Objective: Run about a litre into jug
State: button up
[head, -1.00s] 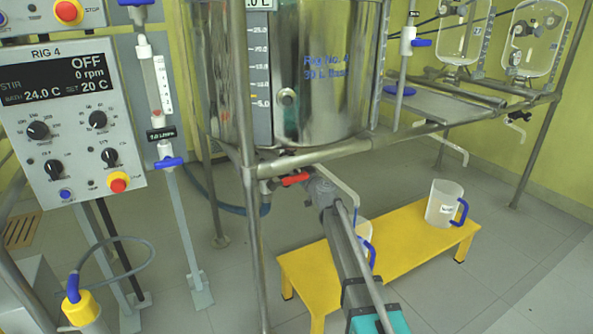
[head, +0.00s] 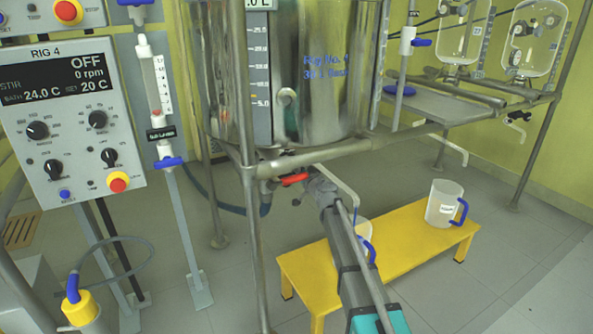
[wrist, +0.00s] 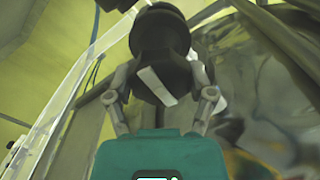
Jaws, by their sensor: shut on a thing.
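The steel vessel (head: 325,75) marked Rig No. 4 has a bottom outlet valve with a red lever (head: 294,178). My gripper (head: 318,186) is at the right end of this lever and is shut on it; the contact itself is partly hidden. A bent outlet pipe (head: 343,187) comes down behind my gripper. A clear jug with a blue handle (head: 371,250) stands on the yellow bench below, mostly hidden by my arm. In the wrist view, my gripper's grip is hard to make out around a dark rounded form.
Another clear jug (head: 443,205) stands at the right of the yellow bench (head: 405,248). The frame's steel leg (head: 256,250) is close to the left of my arm. The RIG 4 control panel (head: 72,120) is at left. Floor right of the bench is clear.

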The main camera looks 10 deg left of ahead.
jog(key=m, duration=0.5)
jog(key=shift+s+a, duration=0.1)
jog(key=shift+s, duration=0.05)
jog(key=m, duration=0.6)
jog(key=shift+f, duration=0.1)
dwell(0.3)
jog(key=o, duration=1)
jog(key=shift+c, duration=0.2)
jog(key=shift+o, duration=0.7)
jog(key=v, duration=1.2)
